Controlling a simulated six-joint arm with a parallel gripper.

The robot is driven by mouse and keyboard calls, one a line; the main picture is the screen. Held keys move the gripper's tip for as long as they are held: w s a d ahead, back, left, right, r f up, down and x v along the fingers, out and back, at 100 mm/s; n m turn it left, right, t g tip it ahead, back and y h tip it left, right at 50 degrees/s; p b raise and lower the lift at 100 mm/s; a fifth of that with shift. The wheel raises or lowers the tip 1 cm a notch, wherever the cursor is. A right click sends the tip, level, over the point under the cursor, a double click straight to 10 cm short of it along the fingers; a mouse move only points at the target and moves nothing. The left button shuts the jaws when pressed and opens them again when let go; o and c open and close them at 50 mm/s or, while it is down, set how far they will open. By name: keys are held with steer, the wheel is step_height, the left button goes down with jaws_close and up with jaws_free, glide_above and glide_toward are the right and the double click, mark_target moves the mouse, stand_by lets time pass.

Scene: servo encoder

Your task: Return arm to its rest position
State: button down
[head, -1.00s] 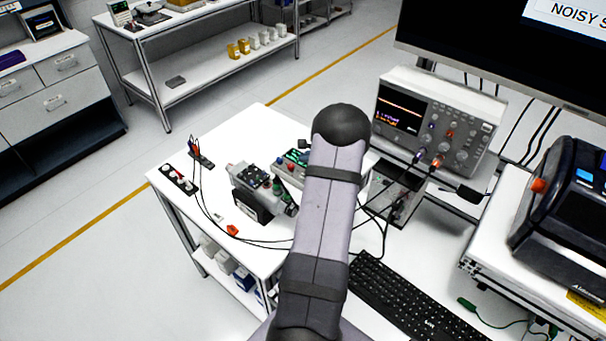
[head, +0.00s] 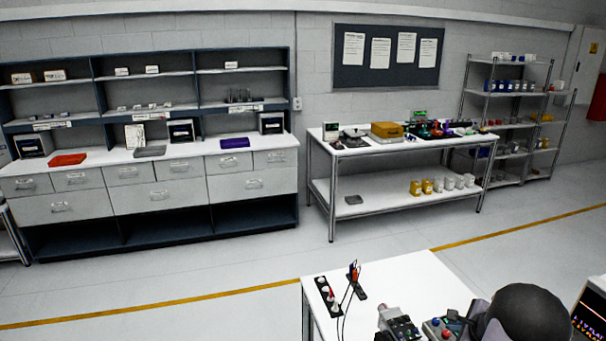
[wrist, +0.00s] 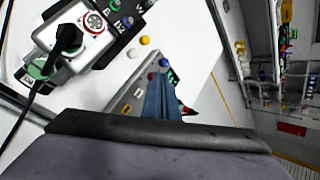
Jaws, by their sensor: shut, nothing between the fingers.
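My gripper (wrist: 164,88) shows in the wrist view as narrow bluish fingers beyond the dark edge of my wrist. The fingers are together, with nothing seen between them. They stand out over a grey box with coloured buttons (wrist: 127,103); I cannot tell the gap. In the head view my arm's rounded dark joint shows at the bottom right, and the gripper itself is not seen there.
The white table (head: 400,283) holds a servo unit (head: 398,325), the button box (head: 436,328) and a black strip of sockets (head: 327,296). In the wrist view a black cable runs from the servo unit (wrist: 75,38). Shelves and another bench (head: 400,150) stand far behind.

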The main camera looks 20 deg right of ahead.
steer(key=w+a+r+n+y, duration=0.1)
steer(key=w+a+n, duration=0.15)
steer(key=a, duration=0.55)
steer(key=w+a+r+n+y, duration=0.15)
steer(key=a+n, duration=0.25)
steer(key=a, duration=0.4)
steer(key=s+a+n+g+y+b, duration=0.1)
steer(key=s+a+n+g, duration=0.15)
steer(key=a+n, duration=0.4)
steer(key=s+a+n+g+y+b, duration=0.1)
steer(key=s+a+n, duration=0.25)
steer(key=a, duration=0.55)
steer(key=s+a+n+g+y+b, duration=0.15)
steer(key=s+a+n, duration=0.25)
steer(key=a, duration=0.4)
steer(key=s+a+n+g+h, duration=0.3)
steer(key=s+n, duration=0.4)
steer(key=s, duration=0.4)
step_height(320, 180, down, 21)
steer(key=b, duration=2)
steer(key=shift+f+b, duration=0.2)
steer(key=shift+b, duration=0.15)
